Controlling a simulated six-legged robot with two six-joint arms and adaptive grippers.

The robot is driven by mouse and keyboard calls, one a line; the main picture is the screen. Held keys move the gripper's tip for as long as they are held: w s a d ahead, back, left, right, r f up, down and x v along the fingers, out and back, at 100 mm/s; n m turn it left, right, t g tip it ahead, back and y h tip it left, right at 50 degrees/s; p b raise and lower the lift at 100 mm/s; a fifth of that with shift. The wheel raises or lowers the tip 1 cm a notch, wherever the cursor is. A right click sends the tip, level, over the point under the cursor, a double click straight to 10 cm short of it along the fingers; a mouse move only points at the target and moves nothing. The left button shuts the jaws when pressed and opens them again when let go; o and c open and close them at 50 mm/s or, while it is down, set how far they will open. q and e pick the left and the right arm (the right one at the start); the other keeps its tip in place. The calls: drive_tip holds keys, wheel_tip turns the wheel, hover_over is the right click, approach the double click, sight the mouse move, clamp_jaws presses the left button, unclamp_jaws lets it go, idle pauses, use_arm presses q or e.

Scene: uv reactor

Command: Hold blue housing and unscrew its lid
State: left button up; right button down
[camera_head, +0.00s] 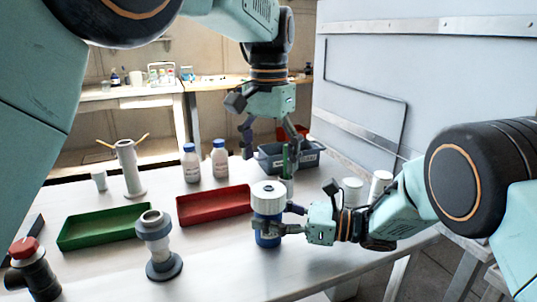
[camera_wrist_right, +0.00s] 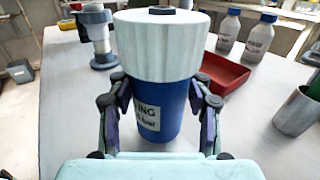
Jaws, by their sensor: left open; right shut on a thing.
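The blue housing (camera_head: 268,239) stands upright on the table with its ribbed white lid (camera_head: 268,195) on top. In the right wrist view the housing (camera_wrist_right: 160,108) carries a white label, and the lid (camera_wrist_right: 160,45) has a small dark knob. My right gripper (camera_head: 281,217) is shut on the housing, with one finger on each side below the lid; the fingers also show in the right wrist view (camera_wrist_right: 160,102). My left gripper (camera_head: 270,138) is open and empty, pointing down above and behind the lid, clear of it.
A red tray (camera_head: 214,205) and a green tray (camera_head: 103,227) lie to the left. A grey pipe piece (camera_head: 157,247) stands in front of them. Two white bottles (camera_head: 220,158) and a grey bin (camera_head: 272,158) stand behind. White cylinders (camera_head: 380,184) stand at the right. The front table is clear.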

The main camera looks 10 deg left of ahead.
sight(268, 189)
use_arm(q)
drive_tip(key=m, duration=0.3)
drive_tip(key=shift+r, duration=0.1)
drive_tip(key=m, duration=0.5)
drive_tip(key=shift+s, duration=0.1)
drive_tip(key=m, duration=0.4)
drive_tip(key=shift+m, duration=0.3)
drive_tip(key=m, duration=0.3)
drive_tip(key=shift+s+f, duration=0.1)
drive_tip(key=shift+f, duration=3.85)
